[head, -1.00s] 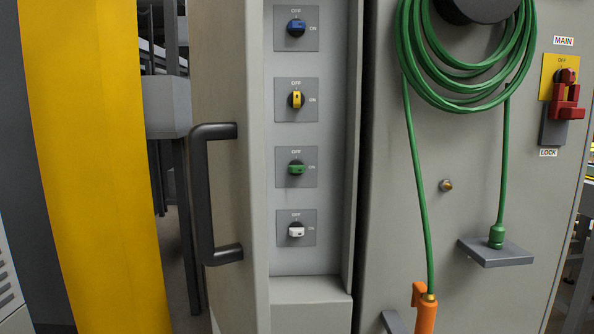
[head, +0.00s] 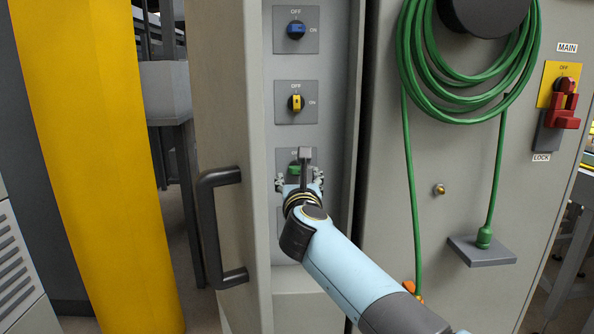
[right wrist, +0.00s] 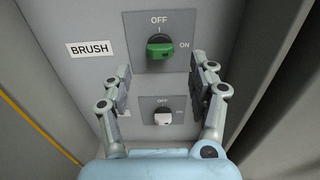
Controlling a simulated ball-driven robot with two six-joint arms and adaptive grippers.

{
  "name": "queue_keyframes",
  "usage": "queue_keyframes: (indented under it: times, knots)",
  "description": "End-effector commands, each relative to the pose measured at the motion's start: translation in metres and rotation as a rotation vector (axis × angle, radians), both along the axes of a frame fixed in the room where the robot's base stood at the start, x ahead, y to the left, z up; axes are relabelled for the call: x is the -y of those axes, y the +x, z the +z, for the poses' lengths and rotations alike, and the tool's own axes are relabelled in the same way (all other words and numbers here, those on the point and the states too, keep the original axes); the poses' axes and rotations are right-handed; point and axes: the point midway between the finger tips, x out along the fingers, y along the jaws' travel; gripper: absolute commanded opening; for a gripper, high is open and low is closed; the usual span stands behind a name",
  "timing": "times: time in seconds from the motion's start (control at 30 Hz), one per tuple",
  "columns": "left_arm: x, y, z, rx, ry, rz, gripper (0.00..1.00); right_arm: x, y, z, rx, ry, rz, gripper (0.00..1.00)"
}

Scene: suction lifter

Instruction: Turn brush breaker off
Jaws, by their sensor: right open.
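The green knob (right wrist: 160,47) sits on a grey plate marked OFF at the top and ON at the right. A BRUSH label (right wrist: 90,49) is left of that plate. The knob's handle lies sideways, in line with ON. In the head view the green knob (head: 294,169) is partly hidden by my right gripper (head: 299,178). In the right wrist view my right gripper (right wrist: 165,75) is open and empty, its fingers spread below the green knob and apart from it. My left gripper is not in view.
A white knob (right wrist: 163,118) is below the green one. A yellow knob (head: 296,103) and a blue knob (head: 296,30) are above. The open cabinet door with a dark handle (head: 210,230) borders the panel at left. A green hose (head: 410,180) hangs at right.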

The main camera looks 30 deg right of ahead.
Motion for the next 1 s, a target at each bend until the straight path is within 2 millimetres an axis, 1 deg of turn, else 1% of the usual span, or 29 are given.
queue_keyframes:
  times: [0.03,0.1,0.3,0.47,0.7,0.77,1.0]
  knots:
    - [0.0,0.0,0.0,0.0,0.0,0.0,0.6,0.006,0.009,0.002,0.001,-0.002,-0.001,0.6]
    - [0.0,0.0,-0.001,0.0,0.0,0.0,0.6,0.013,0.022,0.001,0.0,-0.002,0.0,0.6]
    - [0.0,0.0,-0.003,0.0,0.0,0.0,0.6,0.028,0.046,-0.001,-0.002,-0.003,0.0,0.6]
    - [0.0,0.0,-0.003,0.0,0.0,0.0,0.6,0.033,0.053,-0.001,-0.001,-0.002,0.001,0.6]
    - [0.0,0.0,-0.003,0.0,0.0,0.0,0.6,0.033,0.054,0.0,-0.001,-0.001,0.001,0.6]
    - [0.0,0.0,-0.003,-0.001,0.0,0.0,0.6,0.033,0.054,0.0,-0.001,-0.001,0.001,0.53]
    - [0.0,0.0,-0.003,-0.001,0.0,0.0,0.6,0.033,0.054,0.0,-0.002,-0.001,0.001,0.22]
